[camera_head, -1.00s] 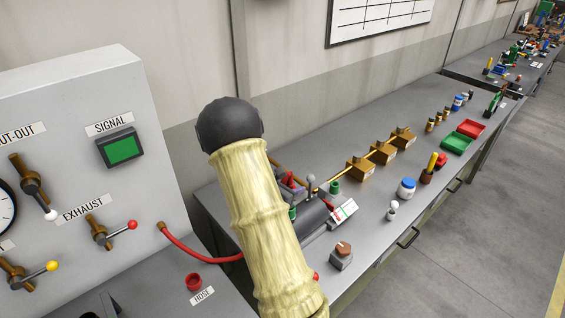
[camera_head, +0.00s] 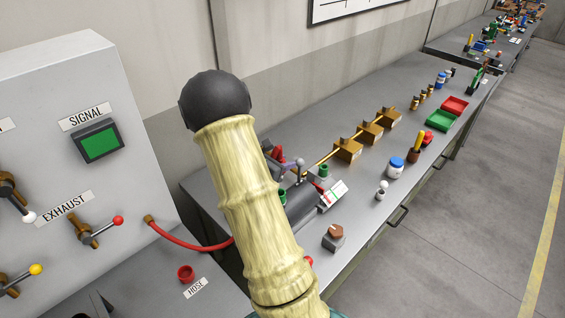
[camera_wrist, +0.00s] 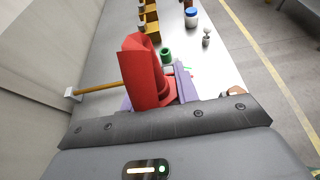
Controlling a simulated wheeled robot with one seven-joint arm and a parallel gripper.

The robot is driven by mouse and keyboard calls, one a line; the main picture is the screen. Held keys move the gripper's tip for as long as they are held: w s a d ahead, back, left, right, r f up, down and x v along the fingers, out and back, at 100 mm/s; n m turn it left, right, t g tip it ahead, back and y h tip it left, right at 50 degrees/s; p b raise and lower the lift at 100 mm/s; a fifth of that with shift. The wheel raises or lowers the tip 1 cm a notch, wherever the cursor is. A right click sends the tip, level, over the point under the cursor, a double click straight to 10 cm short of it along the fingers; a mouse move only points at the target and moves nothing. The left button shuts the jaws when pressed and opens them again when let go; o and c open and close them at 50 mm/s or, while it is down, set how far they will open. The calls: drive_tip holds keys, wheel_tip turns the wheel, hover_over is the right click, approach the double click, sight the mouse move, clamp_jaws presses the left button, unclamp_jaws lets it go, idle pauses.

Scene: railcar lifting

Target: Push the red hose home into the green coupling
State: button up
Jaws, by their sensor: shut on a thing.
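My gripper (camera_wrist: 155,92) is shut on a red piece that I take to be the end of the red hose (camera_wrist: 143,72). It stands up large between the purple fingers in the wrist view. In the head view my gripper (camera_head: 289,168) is partly hidden behind my arm. The red hose (camera_head: 185,242) runs from a brass fitting on the panel and passes behind my arm. A green ring-shaped coupling (camera_wrist: 166,55) shows just beyond the red piece, apart from it in the picture; a green cylinder (camera_head: 323,170) also shows in the head view. Any contact is hidden.
The control panel (camera_head: 60,150) with levers stands at the left. Brass blocks (camera_head: 371,132) along a rod, a blue-lidded jar (camera_head: 396,167) and red and green trays (camera_head: 443,119) stand further along the bench.

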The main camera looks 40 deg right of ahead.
drive_tip(key=shift+f+b, duration=2)
drive_tip(key=shift+f, duration=0.4)
drive_tip(key=shift+b, duration=0.4)
drive_tip(key=shift+s+d, duration=0.1)
drive_tip(key=shift+s, duration=0.05)
idle(0.3)
drive_tip(key=shift+f+b, duration=0.35)
drive_tip(key=shift+b, duration=0.2)
drive_tip(key=shift+f+b, duration=1.65)
drive_tip(key=shift+f, duration=0.05)
drive_tip(key=o, duration=1.2)
drive_tip(key=shift+c, duration=0.2)
